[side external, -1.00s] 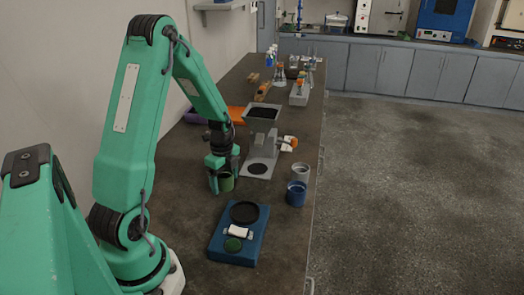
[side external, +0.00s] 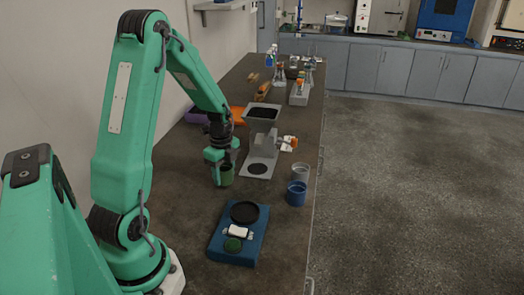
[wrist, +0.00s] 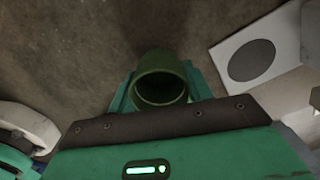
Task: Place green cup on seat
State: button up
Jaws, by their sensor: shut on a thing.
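The green cup (side external: 227,176) is between the fingers of my gripper (side external: 221,168), which is shut on it. In the wrist view the cup (wrist: 160,62) shows its open, empty-looking mouth, with a finger on each side. The cup is upright or nearly so, close to the bench top; I cannot tell the gap below it. A grey plate with a dark round disc (side external: 257,169), at the foot of a grey stand with a hopper, lies just right of the cup. This disc also shows in the wrist view (wrist: 251,60), bare and to the right.
A grey cup (side external: 300,172) and a blue cup (side external: 297,193) stand near the bench's right edge. The hopper (side external: 262,113) rises behind the plate.

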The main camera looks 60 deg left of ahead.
jog(key=d+r, duration=0.8)
jog(key=d, duration=0.3)
jog(key=shift+w+d+r, duration=0.2)
jog(key=shift+w+d, duration=0.15)
jog(key=shift+w, duration=0.1)
jog(key=w+d+r+n, duration=0.7)
jog(key=d+n, duration=0.3)
jog(key=n, duration=0.3)
jog(key=shift+w+d+r+n, duration=0.3)
jog(key=shift+w+r, duration=0.1)
jog(key=shift+w, duration=0.1)
dwell(0.3)
jog(key=a+f+n, duration=0.1)
jog(key=a+f, duration=0.3)
jog(key=a, duration=0.3)
jog(key=s+a+f+n, duration=0.1)
jog(key=a+f+n, duration=0.1)
jog(key=a+f, duration=0.3)
jog(key=a+f+n, duration=0.1)
jog(key=a+f, duration=0.3)
jog(key=a, duration=0.5)
jog(key=shift+s+a+f+n, duration=0.1)
jog(key=shift+s+f+n, duration=0.15)
jog(key=shift+f+n, duration=0.05)
jog(key=shift+f, duration=2)
